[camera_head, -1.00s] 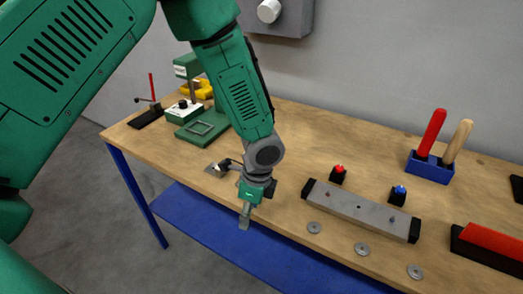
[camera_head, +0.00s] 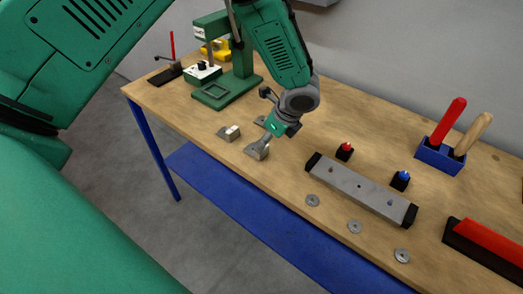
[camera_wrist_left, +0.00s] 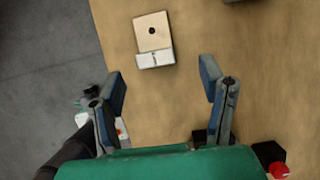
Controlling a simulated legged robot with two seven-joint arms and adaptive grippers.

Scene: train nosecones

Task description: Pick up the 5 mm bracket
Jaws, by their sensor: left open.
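My left gripper (camera_head: 266,141) is over the front-left part of the table, pointing down. In the wrist view the left gripper (camera_wrist_left: 163,85) is open, with nothing between its two fingers. A bracket (camera_wrist_left: 154,38) with a flat, holed plate and a pale raised flange lies just beyond the fingertips, slightly left of the middle. In the head view a small metal bracket (camera_head: 229,132) lies left of the gripper. Grey metal shows at the fingertips, and I cannot tell whether it is finger or another bracket. No thickness marking is readable. My right gripper is not in view.
A green stand (camera_head: 226,88) is behind left. A metal bar with black ends (camera_head: 360,190) lies to the right, with red (camera_head: 345,151) and blue (camera_head: 400,180) buttons behind it. Several washers (camera_head: 354,226) lie along the front edge. A blue holder (camera_head: 440,155) carries two handles.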

